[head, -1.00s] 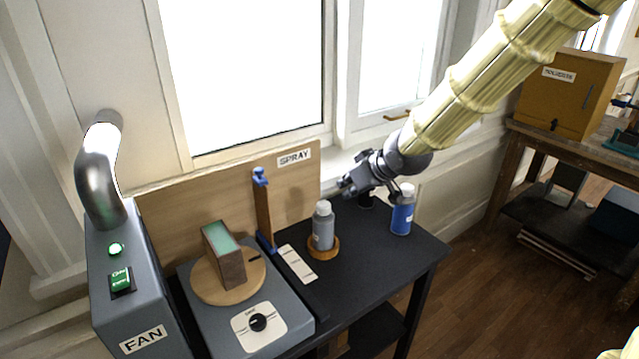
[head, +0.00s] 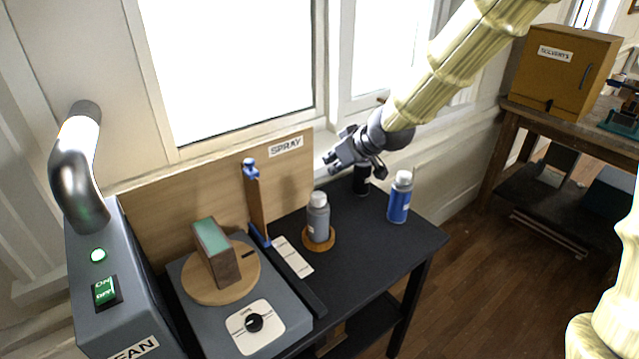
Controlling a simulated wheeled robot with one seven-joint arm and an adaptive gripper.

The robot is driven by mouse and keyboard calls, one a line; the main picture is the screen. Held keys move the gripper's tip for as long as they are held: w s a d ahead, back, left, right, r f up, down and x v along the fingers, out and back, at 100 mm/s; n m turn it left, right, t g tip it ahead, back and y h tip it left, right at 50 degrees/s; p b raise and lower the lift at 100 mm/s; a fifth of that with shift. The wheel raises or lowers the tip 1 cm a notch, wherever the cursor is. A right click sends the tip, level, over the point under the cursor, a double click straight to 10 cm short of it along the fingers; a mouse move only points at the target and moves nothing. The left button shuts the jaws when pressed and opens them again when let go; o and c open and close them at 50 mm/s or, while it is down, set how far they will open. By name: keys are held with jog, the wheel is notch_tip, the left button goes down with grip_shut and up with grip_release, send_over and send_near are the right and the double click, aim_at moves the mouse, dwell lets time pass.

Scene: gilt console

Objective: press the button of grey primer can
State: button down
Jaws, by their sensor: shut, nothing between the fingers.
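The grey primer can (head: 318,220) stands upright on a round wooden coaster (head: 320,246) on the black table. Its top is light grey; the button itself is too small to make out. My gripper (head: 329,164) is shut and empty. In the picture it shows above and slightly right of the can's top, apart from it. How far it is from the can in depth I cannot tell.
A blue can (head: 399,199) and a dark can (head: 361,181) stand right of the primer can. A wooden post with blue clamps (head: 257,205) rises to its left. A block (head: 218,255) sits on a turntable (head: 201,292). The fan box (head: 118,260) shows a green light. The table's front right is clear.

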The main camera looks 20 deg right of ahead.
jog(key=p, duration=0.3)
send_over(316, 194)
jog(key=f, duration=0.4)
jog(key=s+f, duration=0.1)
jog(key=shift+d+f, duration=0.35)
jog(key=shift+f, duration=0.05)
jog(key=shift+f+p, duration=0.55)
jog(key=shift+f, duration=1.5)
jog(key=shift+f, duration=0.1)
jog(key=shift+f+b, duration=0.7)
jog(key=shift+f, duration=0.15)
jog(key=shift+s, duration=0.2)
jog(key=shift+s+f, duration=0.1)
jog(key=r+p, duration=0.2)
jog(key=r, duration=0.1)
jog(key=r+p, duration=0.1)
jog(key=r, duration=0.1)
jog(key=shift+w, duration=0.25)
jog(key=shift+s+d+r+b, duration=0.1)
jog(key=shift+s+b, duration=0.15)
jog(key=shift+b, duration=0.05)
jog(key=b+v, duration=0.3)
jog(key=v, duration=0.6)
